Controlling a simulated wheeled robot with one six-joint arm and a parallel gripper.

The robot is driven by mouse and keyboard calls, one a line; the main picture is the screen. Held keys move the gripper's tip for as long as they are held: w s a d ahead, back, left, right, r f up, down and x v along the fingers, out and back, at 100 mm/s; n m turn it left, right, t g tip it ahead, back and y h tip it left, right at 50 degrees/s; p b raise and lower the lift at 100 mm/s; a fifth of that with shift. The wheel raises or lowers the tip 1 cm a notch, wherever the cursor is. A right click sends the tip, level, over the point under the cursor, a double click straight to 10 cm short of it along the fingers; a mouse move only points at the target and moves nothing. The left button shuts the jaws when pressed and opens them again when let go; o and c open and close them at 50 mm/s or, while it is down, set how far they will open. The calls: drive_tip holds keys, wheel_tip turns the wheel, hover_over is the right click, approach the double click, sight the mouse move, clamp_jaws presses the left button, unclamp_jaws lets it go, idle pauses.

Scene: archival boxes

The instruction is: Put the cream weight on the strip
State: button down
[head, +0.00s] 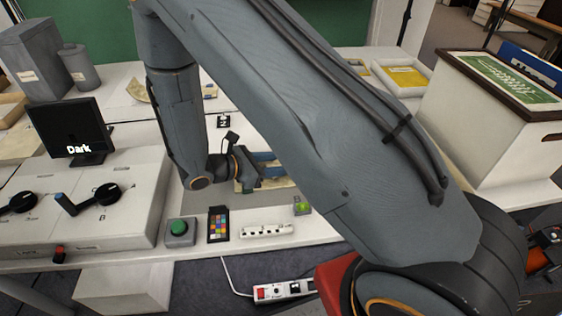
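My gripper (272,165) reaches in from the left, low over the work table, with blue fingers. My own arm crosses the view and covers part of the area beside it, so I cannot tell whether the fingers are open or shut. A flat beige piece (284,183) shows just below the fingers; I cannot tell whether it is the strip. I cannot make out the cream weight; it may be hidden behind my arm or gripper.
A monitor (69,131) reading "Dark" and a knob console (95,210) stand left. A large white box (485,125) stands right.

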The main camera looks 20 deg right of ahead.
drive_tip(key=shift+f+b, duration=0.35)
drive_tip(key=shift+f, duration=0.25)
idle(0.3)
drive_tip(key=c, duration=1)
unclamp_jaws()
drive_tip(key=b+v, duration=0.1)
drive_tip(key=v, duration=0.6)
drive_tip(key=shift+s+a+r, duration=0.1)
drive_tip(key=shift+a+r, duration=0.05)
drive_tip(key=shift+a, duration=0.25)
drive_tip(key=s+d+r+m+g+y, duration=0.1)
drive_tip(key=s+m, duration=0.1)
drive_tip(key=s+d+m+g+y, duration=0.1)
drive_tip(key=s+d+m+g, duration=0.1)
drive_tip(key=s+d+r+m+g+y, duration=0.1)
drive_tip(key=s+d+m, duration=0.1)
drive_tip(key=shift+s+d+r+y, duration=0.15)
drive_tip(key=shift+s+r+y, duration=0.1)
drive_tip(key=shift+r+y, duration=0.15)
drive_tip(key=s+r+m+y, duration=0.3)
drive_tip(key=m+y, duration=0.1)
drive_tip(key=m, duration=0.3)
drive_tip(key=s+d+r+m+t+y, duration=0.1)
drive_tip(key=s+r+m+y, duration=0.2)
drive_tip(key=m+y, duration=0.2)
drive_tip(key=shift+r+m+t, duration=0.2)
drive_tip(key=shift+m+t, duration=0.1)
drive_tip(key=shift+m, duration=0.8)
